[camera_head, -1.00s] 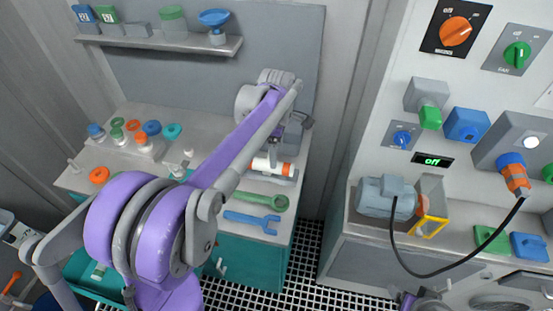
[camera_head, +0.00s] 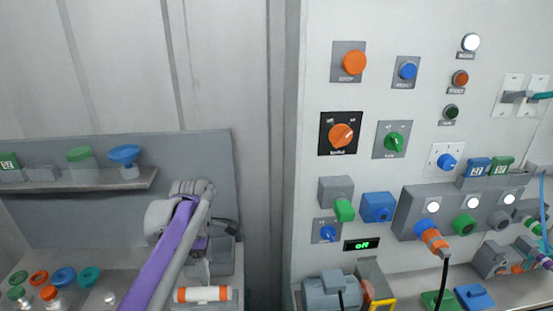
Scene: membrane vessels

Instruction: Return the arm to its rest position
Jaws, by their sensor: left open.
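My left arm reaches in from the bottom left. Its left gripper (camera_head: 201,279) points down over the workbench, just above a white cylinder with orange end bands (camera_head: 203,294). The jaws are open; I cannot tell whether the fingertips touch the cylinder. The cylinder lies on its side on a grey support near the bench's right end. My right gripper is not in view.
A shelf (camera_head: 90,181) with a blue funnel-like piece (camera_head: 125,154) is at left. Coloured caps, including a teal one (camera_head: 88,276), stand on the bench. At right are a control panel with an orange rotary switch (camera_head: 342,136), a green "off" display (camera_head: 361,244) and a motor (camera_head: 330,291).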

